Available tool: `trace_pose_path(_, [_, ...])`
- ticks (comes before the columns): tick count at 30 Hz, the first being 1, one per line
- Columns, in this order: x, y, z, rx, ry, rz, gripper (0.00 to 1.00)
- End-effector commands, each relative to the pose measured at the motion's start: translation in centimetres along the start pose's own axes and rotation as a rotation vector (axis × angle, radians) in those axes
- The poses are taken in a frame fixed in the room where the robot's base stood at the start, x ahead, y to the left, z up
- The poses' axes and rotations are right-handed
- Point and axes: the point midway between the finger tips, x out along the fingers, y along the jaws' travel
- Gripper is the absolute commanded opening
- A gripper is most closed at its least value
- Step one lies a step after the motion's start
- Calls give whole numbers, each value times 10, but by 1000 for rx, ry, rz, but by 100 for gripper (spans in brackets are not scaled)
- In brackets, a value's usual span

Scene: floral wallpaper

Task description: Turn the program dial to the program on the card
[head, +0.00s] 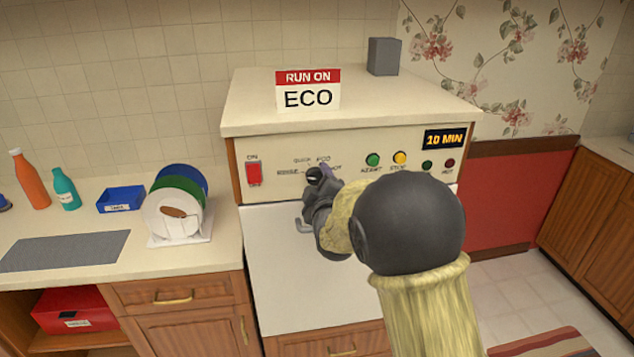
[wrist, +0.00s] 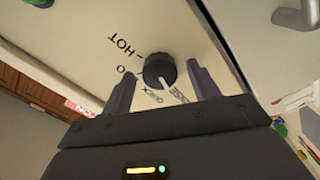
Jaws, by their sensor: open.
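The card (head: 308,90) stands on top of the appliance and reads "RUN ON ECO". The program dial (wrist: 160,69) is a round black knob on the cream front panel, with printed labels around it. In the head view the dial (head: 314,173) is partly covered by my gripper (head: 321,180); QUICK and ECO show above it. In the wrist view my gripper (wrist: 158,76) is open, one finger on each side of the knob. I cannot tell whether either finger touches it. HOT is readable there; the left finger hides most of ECO.
The panel also has a red ON switch (head: 253,174), a green button (head: 373,160), a yellow button (head: 399,158) and a "10 MIN" display (head: 445,139). A plate rack (head: 180,238) and bottles stand on the left counter. A grey box (head: 384,56) sits on the appliance.

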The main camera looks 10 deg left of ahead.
Motion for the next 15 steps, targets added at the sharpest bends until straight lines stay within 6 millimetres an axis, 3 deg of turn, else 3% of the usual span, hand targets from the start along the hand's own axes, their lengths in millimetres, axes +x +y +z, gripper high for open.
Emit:
trace_pose_path(1, [0,0,0,0,0,0,54])
trace_pose_path(7, [0,0,0,0,0,0,16])
trace_pose_path(15, [0,-1,0,14,1,0,16])
